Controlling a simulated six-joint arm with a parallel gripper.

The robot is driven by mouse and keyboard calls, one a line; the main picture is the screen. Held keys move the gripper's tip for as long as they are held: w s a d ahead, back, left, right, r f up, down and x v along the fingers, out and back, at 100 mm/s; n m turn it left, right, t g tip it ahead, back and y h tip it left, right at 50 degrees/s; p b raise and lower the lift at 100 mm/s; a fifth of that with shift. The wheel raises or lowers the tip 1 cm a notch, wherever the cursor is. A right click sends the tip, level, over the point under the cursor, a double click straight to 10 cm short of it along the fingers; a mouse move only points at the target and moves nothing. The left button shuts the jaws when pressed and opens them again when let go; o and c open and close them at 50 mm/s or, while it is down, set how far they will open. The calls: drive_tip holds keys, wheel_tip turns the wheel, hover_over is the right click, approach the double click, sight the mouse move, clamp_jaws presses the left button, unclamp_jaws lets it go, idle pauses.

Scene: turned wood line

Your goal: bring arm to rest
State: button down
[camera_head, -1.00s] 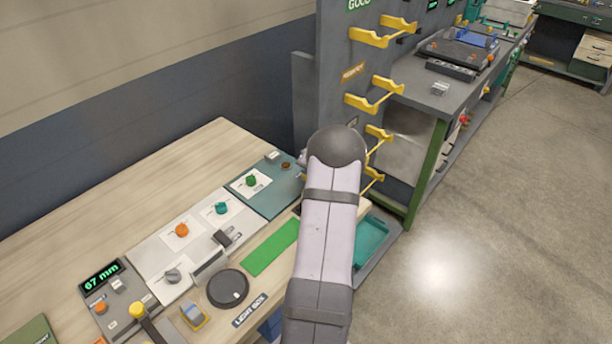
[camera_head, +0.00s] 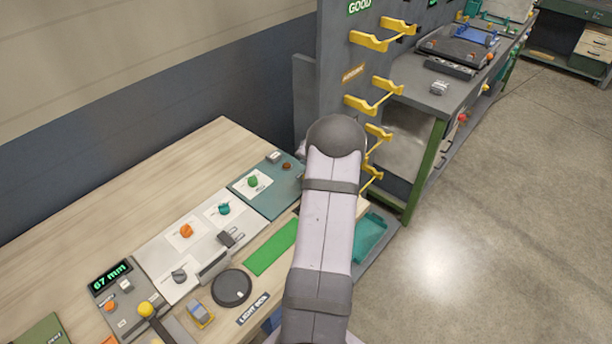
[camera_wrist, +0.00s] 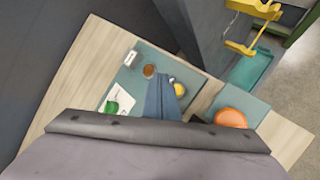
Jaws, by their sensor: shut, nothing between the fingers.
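My arm (camera_head: 328,220) rises through the middle of the head view, its dark rounded joint in front of the rack panel. It hides my gripper in that view. In the wrist view my gripper (camera_wrist: 160,84) shows as narrow blue-grey fingers, shut and empty, beyond the broad grey wrist body. The fingers appear over the right part of a teal panel (camera_wrist: 134,80) with a green knob and a brown knob. A yellow round part (camera_wrist: 178,89) shows beside them. Whether the fingers touch anything below cannot be told.
The wooden bench (camera_head: 150,185) carries control panels, a dark disc (camera_head: 231,288) and a green strip (camera_head: 272,247). A grey rack panel with yellow holders (camera_head: 375,98) stands close behind my arm. Open floor (camera_head: 480,220) is at right.

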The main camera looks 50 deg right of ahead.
idle(0.4)
drive_tip(key=w+a+r+m+g, duration=0.15)
drive_tip(key=a+r+m, duration=0.3)
drive_tip(key=a, duration=0.45)
drive_tip(key=w+a+r+m+g, duration=0.1)
drive_tip(key=w+a+r+m, duration=0.15)
drive_tip(key=a+m, duration=0.45)
drive_tip(key=s+a+m+g+y, duration=0.2)
drive_tip(key=s+a+m, duration=0.3)
drive_tip(key=s+a, duration=0.6)
drive_tip(key=s+a+m+g+y, duration=0.1)
drive_tip(key=s+a+m+g, duration=0.3)
drive_tip(key=s+a, duration=0.8)
drive_tip(key=a+m, duration=0.1)
drive_tip(key=a, duration=0.7)
drive_tip(key=shift+s+a+f+m+y, duration=0.3)
drive_tip(key=shift+a+f+m+y, duration=0.05)
drive_tip(key=shift+f+y, duration=0.05)
